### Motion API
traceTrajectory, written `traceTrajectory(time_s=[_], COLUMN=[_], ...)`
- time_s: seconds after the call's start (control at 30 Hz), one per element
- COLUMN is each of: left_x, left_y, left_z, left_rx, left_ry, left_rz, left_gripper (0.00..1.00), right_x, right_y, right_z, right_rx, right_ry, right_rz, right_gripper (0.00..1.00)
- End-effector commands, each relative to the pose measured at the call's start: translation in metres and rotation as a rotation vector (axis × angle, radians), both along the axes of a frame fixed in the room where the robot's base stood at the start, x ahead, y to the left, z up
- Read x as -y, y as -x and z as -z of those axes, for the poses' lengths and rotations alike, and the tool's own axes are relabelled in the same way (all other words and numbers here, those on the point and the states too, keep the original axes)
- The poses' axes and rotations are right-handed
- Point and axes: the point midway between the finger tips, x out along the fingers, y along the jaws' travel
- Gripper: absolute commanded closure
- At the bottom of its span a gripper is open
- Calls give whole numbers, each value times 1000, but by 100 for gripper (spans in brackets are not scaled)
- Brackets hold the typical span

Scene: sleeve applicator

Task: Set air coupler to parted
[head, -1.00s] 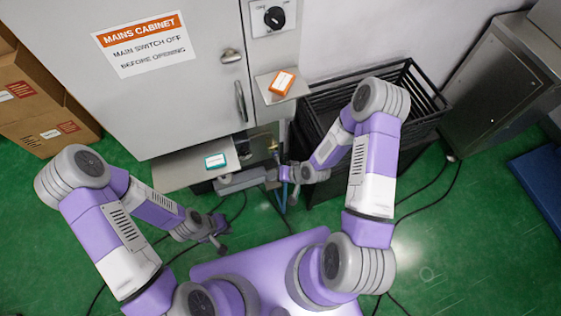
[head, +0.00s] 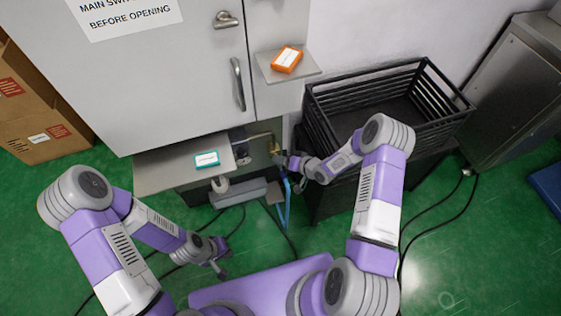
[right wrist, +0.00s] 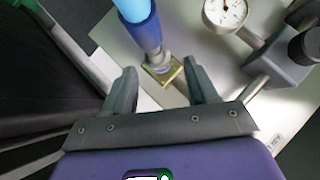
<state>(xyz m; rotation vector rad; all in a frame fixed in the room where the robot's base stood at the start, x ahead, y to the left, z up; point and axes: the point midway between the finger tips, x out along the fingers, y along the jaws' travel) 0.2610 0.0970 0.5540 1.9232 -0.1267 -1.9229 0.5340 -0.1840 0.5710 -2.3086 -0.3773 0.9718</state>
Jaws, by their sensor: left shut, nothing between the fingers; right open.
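The air coupler (right wrist: 158,62) shows in the right wrist view. A light blue hose (right wrist: 133,8) ends in a dark blue collar with a grey metal end, which meets a square brass piece (right wrist: 163,74) on a pale panel. They look joined. My right gripper (right wrist: 160,85) is open, with one finger on each side of the brass piece; contact cannot be told. In the head view, my right gripper (head: 284,161) is beside the brass fitting (head: 275,147), with the blue hose (head: 286,205) hanging below. My left gripper (head: 220,270) is shut and empty, low over the floor.
A round gauge (right wrist: 227,13) and a black knob (right wrist: 306,46) sit right of the coupler. The grey cabinet (head: 180,80) has a ledge (head: 160,175) with a teal-edged box (head: 206,160). A black slatted crate (head: 335,92) stands right. Cables cross the green floor.

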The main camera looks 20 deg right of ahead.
Motion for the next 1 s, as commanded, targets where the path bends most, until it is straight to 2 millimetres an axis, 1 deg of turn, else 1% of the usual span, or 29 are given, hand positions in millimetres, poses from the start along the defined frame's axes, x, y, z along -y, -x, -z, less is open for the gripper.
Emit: traceTrajectory(time_s=[0.03, 0.2, 0.5, 0.57, 0.8, 0.9, 1.0], left_x=[0, 0, 0, 0, 0, 0, 0], left_y=[0, 0, 0, 0, 0, 0, 0], left_z=[5, 10, 10, 10, 10, 10, 10], left_rx=[0, 0, 0, 0, 0, 0, 0], left_ry=[0, 0, 0, 0, 0, 0, 0], left_rz=[0, 0, 0, 0, 0, 0, 0], left_gripper=[100, 100, 100, 100, 100, 100, 100], right_x=[-4, -10, -12, -12, -12, -12, -12], right_y=[-5, -16, -17, -17, -17, -17, -17], right_z=[7, 14, 14, 14, 14, 14, 14], right_rx=[0, 0, -1, -1, 0, 0, -1], right_ry=[1, 1, 0, 0, 1, 1, 1], right_rz=[-1, 1, 1, 1, 1, 1, 0], right_gripper=[42, 42, 42, 50, 87, 100, 100])
